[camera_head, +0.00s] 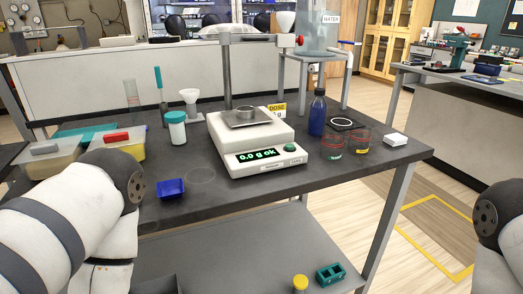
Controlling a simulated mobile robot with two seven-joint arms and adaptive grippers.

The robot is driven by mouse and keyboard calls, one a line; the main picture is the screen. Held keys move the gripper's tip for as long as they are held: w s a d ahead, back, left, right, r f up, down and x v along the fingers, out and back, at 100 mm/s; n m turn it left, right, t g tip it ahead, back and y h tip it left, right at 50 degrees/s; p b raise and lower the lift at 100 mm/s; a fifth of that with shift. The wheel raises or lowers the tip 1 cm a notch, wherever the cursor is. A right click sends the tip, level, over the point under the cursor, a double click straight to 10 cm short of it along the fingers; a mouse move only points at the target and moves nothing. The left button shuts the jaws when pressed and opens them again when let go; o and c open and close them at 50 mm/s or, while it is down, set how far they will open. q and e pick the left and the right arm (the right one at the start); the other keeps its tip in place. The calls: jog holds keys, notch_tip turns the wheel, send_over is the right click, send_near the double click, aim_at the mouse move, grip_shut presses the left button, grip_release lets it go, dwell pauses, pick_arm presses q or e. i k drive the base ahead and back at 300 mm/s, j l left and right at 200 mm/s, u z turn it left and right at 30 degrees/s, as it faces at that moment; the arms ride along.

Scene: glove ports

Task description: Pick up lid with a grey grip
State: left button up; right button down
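The grey grip (44,148) is a small grey block at the far left of the dark table. It sits on top of a clear container with yellowish contents (48,164), and the transparent lid under it is hard to make out. A similar container with a red grip (116,137) stands to its right, partly hidden by my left arm. My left arm comes in from the left in front of these containers, but its gripper is not in view. Only part of my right arm shows at the right edge, without its gripper.
A white scale (256,159) reading 0.0 g stands mid-table under a metal post. A white jar with a teal lid (176,128), a blue tray (171,188), a blue bottle (317,113) and two glass beakers (332,146) stand around it.

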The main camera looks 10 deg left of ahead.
aim_at(38, 151)
jog(key=i+j, duration=0.35)
jog(key=j, duration=0.15)
jog(key=u, duration=1.75)
